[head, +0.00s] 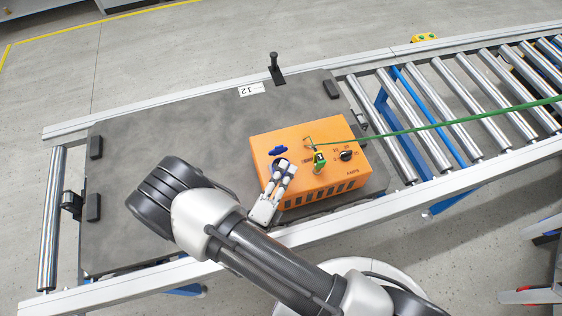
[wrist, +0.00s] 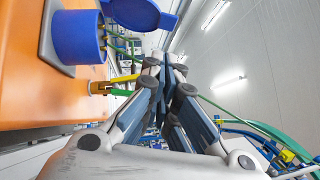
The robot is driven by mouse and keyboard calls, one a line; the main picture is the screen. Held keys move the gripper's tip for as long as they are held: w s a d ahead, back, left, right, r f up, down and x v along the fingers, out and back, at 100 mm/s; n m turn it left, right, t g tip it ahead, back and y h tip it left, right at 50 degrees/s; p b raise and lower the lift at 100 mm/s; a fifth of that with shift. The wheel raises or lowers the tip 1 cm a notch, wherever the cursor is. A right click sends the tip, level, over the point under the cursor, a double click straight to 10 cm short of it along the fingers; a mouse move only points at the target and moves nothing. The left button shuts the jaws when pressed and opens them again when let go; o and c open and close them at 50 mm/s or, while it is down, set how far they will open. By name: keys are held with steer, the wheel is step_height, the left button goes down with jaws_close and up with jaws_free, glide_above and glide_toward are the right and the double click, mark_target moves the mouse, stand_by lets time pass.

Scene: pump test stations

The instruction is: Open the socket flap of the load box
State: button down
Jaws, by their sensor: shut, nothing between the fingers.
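The orange load box (head: 264,143) sits on a grey pallet (head: 180,135); its orange face (wrist: 40,80) fills the left of the wrist view. Its round blue socket (wrist: 75,37) sticks out from that face. The blue socket flap (wrist: 140,14) stands swung away from the socket mouth, seemingly open; it also shows in the head view (head: 278,151). My gripper (head: 286,164) is shut and empty just above the box, beside the socket and partly covering it in the head view. In the wrist view its fingertips (wrist: 166,66) are below the flap, apparently apart from it.
A green and yellow plug (head: 319,161) with a green cable (head: 440,123) stands in the box to the right of my gripper. A black knob (head: 346,155) is farther right. A black upright post (head: 275,70) is at the pallet's far edge. The pallet's left part is clear.

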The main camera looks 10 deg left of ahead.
mark_target(284, 146)
steer(key=shift+w+a+r, duration=0.25)
steer(key=shift+w+a, duration=0.2)
steer(key=shift+w, duration=0.15)
steer(key=shift+w+a+r, duration=0.2)
steer(key=shift+w+a, duration=0.25)
steer(key=shift+w, duration=0.15)
steer(key=shift+w+r+n+g+p, duration=0.15)
steer(key=shift+r+n+g+p, duration=0.25)
steer(key=shift+p, duration=0.4)
steer(key=shift+w+a+r+n+g+p, duration=0.2)
steer(key=shift+n+g+p, duration=0.35)
steer(key=shift+p, duration=0.55)
steer(key=shift+n+y, duration=0.25)
steer(key=shift+y, duration=0.15)
steer(key=shift+w+a+p, duration=0.25)
steer(key=shift+w+p, duration=0.1)
steer(key=shift+w, duration=0.05)
